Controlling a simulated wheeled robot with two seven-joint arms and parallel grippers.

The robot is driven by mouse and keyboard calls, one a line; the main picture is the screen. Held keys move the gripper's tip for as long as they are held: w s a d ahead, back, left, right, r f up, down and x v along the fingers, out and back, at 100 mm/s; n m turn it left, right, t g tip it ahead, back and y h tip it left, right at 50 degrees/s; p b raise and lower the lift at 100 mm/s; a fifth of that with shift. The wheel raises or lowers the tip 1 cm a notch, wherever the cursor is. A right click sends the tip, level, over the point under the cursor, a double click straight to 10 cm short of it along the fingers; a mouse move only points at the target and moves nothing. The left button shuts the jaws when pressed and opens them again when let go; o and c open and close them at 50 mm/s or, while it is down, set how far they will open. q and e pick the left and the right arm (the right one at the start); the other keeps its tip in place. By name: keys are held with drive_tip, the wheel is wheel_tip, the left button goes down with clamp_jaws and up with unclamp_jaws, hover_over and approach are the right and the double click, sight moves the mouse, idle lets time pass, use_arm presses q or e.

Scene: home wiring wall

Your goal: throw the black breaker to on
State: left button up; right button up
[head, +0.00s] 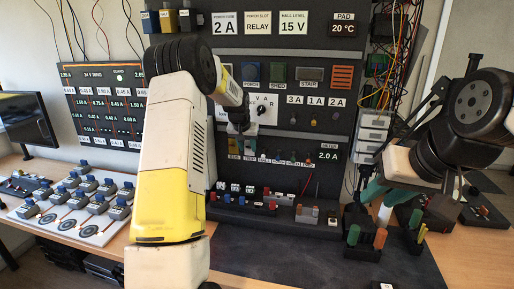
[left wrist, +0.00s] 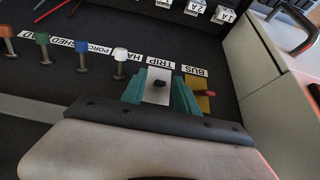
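In the left wrist view, a small black knob (left wrist: 158,85) stands on a white plate by the TRIP label (left wrist: 159,63). I take it to be the black breaker. The teal fingers of my left gripper (left wrist: 160,92) are apart, one on each side of the knob; I cannot tell whether they touch it. In the head view, my left gripper (head: 242,134) is at the labelled row of the dark panel, and the knob is hard to make out. My right gripper (head: 386,193) is at the right, with its teal fingers apart above the bench.
A red lever (left wrist: 206,93) on a yellow plate is close beside the fingers, by BUS. White (left wrist: 121,54), blue (left wrist: 82,46) and green (left wrist: 42,39) capped levers stand along the row. A tray of blue-topped parts (head: 82,205) lies left; holders with coloured handles (head: 380,238) stand right.

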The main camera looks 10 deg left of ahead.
use_arm(q)
drive_tip(key=v, duration=0.7)
drive_tip(key=shift+r, duration=0.1)
drive_tip(key=s+d+r, duration=0.2)
drive_tip(key=s+r, duration=0.3)
drive_tip(key=s, duration=0.5)
drive_tip(key=s+d+r, duration=0.3)
drive_tip(key=s+r, duration=0.3)
drive_tip(key=s, duration=0.4)
drive_tip(key=s+d+f+h, duration=0.1)
drive_tip(key=s, duration=1)
drive_tip(key=s+d+f+h, duration=0.1)
drive_tip(key=s+d+f, duration=0.1)
drive_tip(key=s, duration=0.9)
